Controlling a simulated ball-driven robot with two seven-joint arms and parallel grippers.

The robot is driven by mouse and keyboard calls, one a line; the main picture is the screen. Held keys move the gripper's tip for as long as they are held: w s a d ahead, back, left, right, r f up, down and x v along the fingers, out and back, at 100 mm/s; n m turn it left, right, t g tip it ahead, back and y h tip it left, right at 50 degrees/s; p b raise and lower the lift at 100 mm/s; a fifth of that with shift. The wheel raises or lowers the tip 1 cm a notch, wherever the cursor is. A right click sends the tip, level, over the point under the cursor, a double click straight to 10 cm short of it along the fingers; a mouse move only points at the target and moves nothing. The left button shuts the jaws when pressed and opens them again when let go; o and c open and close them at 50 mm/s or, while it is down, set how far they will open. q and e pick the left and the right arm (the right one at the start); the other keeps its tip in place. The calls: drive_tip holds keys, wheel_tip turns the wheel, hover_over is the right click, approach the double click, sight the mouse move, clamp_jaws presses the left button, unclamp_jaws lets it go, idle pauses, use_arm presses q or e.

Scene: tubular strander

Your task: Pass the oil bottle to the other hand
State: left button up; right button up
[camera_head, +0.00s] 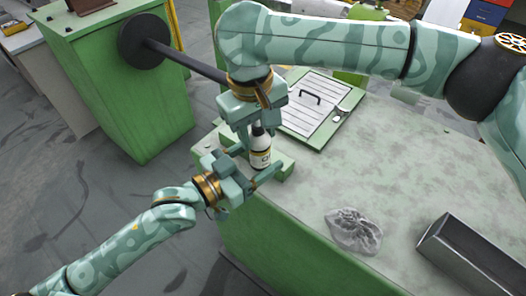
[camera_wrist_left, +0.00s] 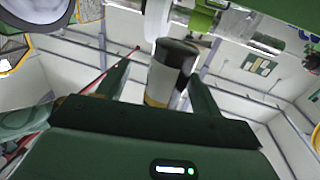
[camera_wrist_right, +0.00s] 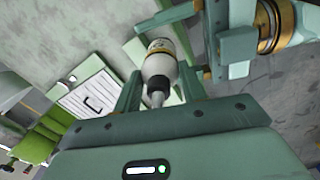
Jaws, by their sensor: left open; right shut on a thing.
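The oil bottle (camera_head: 260,155) is white with a dark cap and a printed label. It hangs upright from my right gripper (camera_head: 255,125), which points down and is shut on its top end. In the right wrist view the bottle (camera_wrist_right: 160,62) shows between the fingers, neck toward the palm. My left gripper (camera_head: 254,166) comes in from the side, open, with its fingers around the bottle's lower body. In the left wrist view the bottle (camera_wrist_left: 169,73) stands between the spread fingers. I cannot tell whether either left finger touches it.
Below is a green bench with a worn grey top (camera_head: 310,200). A crumpled grey rag (camera_head: 353,230) and a metal tray (camera_head: 465,252) lie to the right. A green cabinet (camera_head: 120,90) stands at left.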

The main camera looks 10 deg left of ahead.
use_arm(q)
drive_tip(key=shift+x, duration=0.85)
drive_tip(key=c, duration=1.2)
drive_tip(key=shift+o, duration=0.2)
use_arm(e)
drive_tip(key=o, duration=1.1)
drive_tip(key=shift+o, duration=0.2)
